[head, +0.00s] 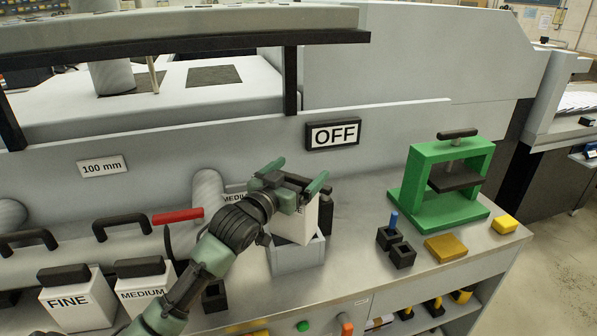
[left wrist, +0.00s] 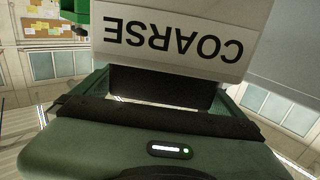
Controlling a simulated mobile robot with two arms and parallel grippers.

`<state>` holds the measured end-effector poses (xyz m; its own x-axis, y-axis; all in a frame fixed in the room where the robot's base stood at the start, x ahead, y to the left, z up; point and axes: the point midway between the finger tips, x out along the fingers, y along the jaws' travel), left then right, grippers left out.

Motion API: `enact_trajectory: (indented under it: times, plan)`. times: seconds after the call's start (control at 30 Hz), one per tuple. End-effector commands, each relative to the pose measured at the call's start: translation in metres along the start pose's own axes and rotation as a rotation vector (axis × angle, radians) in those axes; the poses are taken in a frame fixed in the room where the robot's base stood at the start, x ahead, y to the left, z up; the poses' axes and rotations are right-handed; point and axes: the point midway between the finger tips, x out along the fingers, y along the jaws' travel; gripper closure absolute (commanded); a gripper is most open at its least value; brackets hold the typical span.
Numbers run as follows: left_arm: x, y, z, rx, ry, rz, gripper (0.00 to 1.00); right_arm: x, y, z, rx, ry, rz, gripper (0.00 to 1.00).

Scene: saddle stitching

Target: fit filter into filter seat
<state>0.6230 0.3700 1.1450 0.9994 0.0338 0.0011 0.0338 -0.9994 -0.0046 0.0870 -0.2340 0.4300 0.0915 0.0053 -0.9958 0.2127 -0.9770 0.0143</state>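A white filter block (head: 292,231) with a black top is tilted over an open grey box-shaped seat (head: 297,262). Its lower end is at the box's mouth; I cannot tell how far inside it reaches. My left gripper (head: 303,173) is at the filter's top, fingers apart with the black top (left wrist: 165,86) filling the gap between them, so it looks shut on it. In the left wrist view the filter's face (left wrist: 180,38) reads COARSE, upside down. My right gripper is not in view.
Filters marked FINE (head: 75,303) and MEDIUM (head: 147,297) stand at lower left. A red handle (head: 178,215) sticks out beside my left arm. A green press (head: 443,190), black blocks (head: 402,255) and yellow blocks (head: 446,248) are on the right. An OFF sign (head: 333,134) is behind.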

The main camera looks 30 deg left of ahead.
Motion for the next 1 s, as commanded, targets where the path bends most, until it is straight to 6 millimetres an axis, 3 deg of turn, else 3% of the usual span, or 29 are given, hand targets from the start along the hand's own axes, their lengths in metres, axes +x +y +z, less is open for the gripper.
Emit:
enact_trajectory:
  times: [0.13, 0.23, 0.7, 1.0]
  plan:
    - [0.000, 0.000, -0.006, 0.001, 0.002, 0.000, 0.00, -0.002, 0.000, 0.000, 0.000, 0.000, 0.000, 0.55]
    - [-0.013, 0.000, -0.001, 0.000, 0.000, 0.001, 0.00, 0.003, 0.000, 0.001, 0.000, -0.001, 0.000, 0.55]
    - [-0.105, 0.000, -0.001, 0.000, -0.002, 0.001, 0.00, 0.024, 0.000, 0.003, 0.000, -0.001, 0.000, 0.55]
    - [-0.120, 0.000, -0.004, 0.000, 0.000, 0.001, 0.00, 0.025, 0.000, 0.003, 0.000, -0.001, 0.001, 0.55]
